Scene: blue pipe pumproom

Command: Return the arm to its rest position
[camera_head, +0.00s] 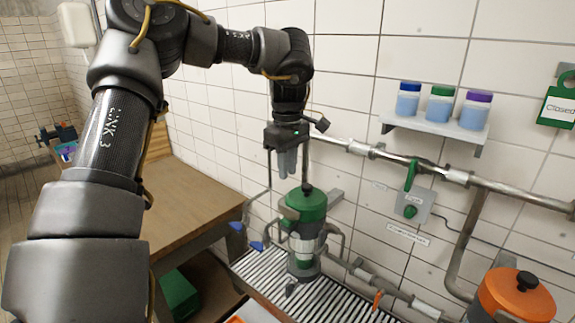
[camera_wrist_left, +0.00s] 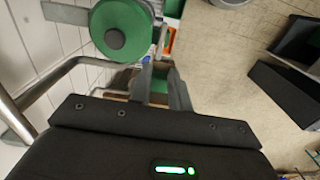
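My left arm (camera_head: 112,135) comes in from the left, arches high across the view and bends down at the wrist. My left gripper (camera_head: 288,163) points down in front of the tiled wall, just above and left of a green-lidded vessel (camera_head: 305,203). In the left wrist view the fingers (camera_wrist_left: 162,85) stand a little apart with nothing held between them. The round green lid (camera_wrist_left: 122,28) with its dark knob shows beside the fingertips, apart from them. My right gripper is not in view.
Pipes (camera_head: 400,160) run along the wall behind the gripper. A shelf (camera_head: 435,130) holds three coloured-lid jars. An orange-lidded vessel (camera_head: 515,293) stands at lower right. A wooden bench (camera_head: 185,195) lies left, mostly clear on top.

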